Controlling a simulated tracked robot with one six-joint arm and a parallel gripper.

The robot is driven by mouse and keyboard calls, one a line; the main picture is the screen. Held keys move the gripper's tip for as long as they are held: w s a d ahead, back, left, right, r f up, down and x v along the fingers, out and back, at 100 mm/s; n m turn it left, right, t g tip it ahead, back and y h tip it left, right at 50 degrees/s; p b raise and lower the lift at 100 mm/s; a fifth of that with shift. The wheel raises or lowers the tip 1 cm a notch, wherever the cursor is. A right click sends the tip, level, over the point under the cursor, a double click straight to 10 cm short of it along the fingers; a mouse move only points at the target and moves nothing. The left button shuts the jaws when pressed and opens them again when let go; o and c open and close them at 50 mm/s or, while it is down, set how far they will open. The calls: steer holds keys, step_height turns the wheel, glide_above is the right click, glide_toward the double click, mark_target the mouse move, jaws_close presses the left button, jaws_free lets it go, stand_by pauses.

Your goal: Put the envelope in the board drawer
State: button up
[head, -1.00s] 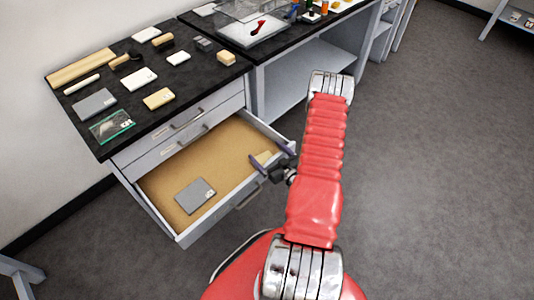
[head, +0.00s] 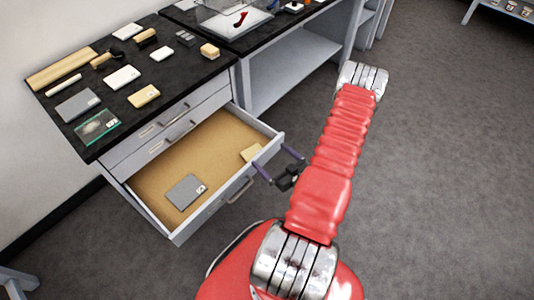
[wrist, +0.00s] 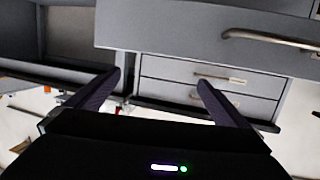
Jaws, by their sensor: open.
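A clear sleeve with a green edge (head: 97,126), which looks like the envelope, lies flat at the near left corner of the black worktop. The open drawer (head: 236,192) under it has a tan bottom. It holds a grey flat box (head: 186,191) with a white label near the front left and a tan piece (head: 251,153) at the right. My gripper (head: 275,159) is open and empty at the drawer's front right. In the wrist view my open fingers (wrist: 158,82) point at the cabinet; the open drawer's front (wrist: 180,35) crosses the top. The sleeve is not identifiable there.
Two shut drawers with bar handles (head: 178,128) sit above the open one. The worktop holds several boxes, including a tan box (head: 144,96) and a grey box (head: 77,104), and brushes. A second bench (head: 290,75) stands at the right. Open floor (head: 430,170) lies right of my arm.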

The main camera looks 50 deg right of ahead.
steer(key=shift+s+a+r, duration=0.1)
steer(key=shift+s+r, duration=0.05)
steer(key=shift+s, duration=0.55)
steer(key=shift+w, duration=0.1)
steer(key=w+d+r+n+g, duration=0.3)
steer(key=w+r+n+g, duration=0.15)
steer(key=w+r, duration=0.7)
steer(key=w+a+r+m+g+h, duration=0.1)
steer(key=a+r, duration=0.3)
steer(key=r, duration=0.3)
steer(key=w+a+r+m+g, duration=0.15)
steer(key=a+r, duration=0.25)
steer(key=r, duration=0.4)
steer(key=s+a+r+g, duration=0.1)
steer(key=s+a+r, duration=0.2)
steer(key=a+r, duration=0.3)
steer(key=s+a+r, duration=0.3)
steer(key=a+r, duration=0.2)
steer(key=a, duration=0.2)
steer(key=s+a+r+g+y, duration=0.1)
steer(key=s+a+r+y, duration=0.1)
steer(key=s+a, duration=0.4)
steer(key=s+a+r+y, duration=0.1)
steer(key=s+a+r, duration=0.1)
steer(key=s+a, duration=0.4)
steer(key=shift+a+r+g+y, duration=0.25)
steer(key=shift+a+g+y, duration=0.15)
steer(key=shift+a, duration=0.65)
